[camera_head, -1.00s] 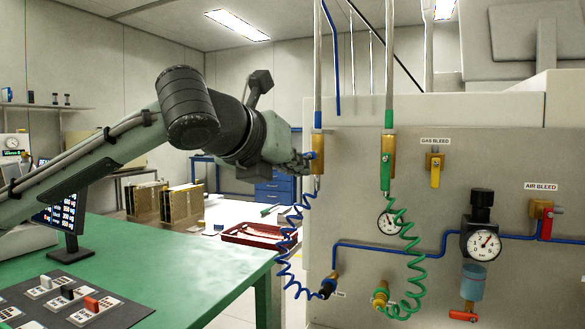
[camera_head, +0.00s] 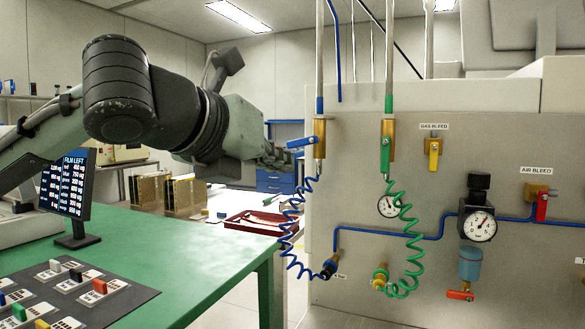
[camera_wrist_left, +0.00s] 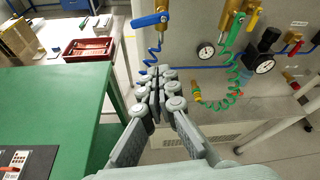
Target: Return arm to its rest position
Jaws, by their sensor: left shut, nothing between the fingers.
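My left arm comes in from the left in the head view, reaching over the green table. My left gripper (camera_head: 284,158) points toward the panel, just left of the blue valve handle (camera_head: 302,143). In the left wrist view the gripper (camera_wrist_left: 157,88) has its fingers together and holds nothing. There the blue handle (camera_wrist_left: 149,20) is beyond the fingertips, with a visible gap. In the head view the blue handle lies across its brass valve (camera_head: 320,137). The green handle (camera_head: 385,155) hangs straight down. My right gripper is in neither view.
The green table (camera_head: 190,260) bears a small monitor (camera_head: 66,195) and a dark mat with colored switches (camera_head: 70,292). The grey panel (camera_head: 350,270) carries blue and green coiled hoses, gauges and bleed valves. A red tray (camera_head: 240,226) sits behind the table.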

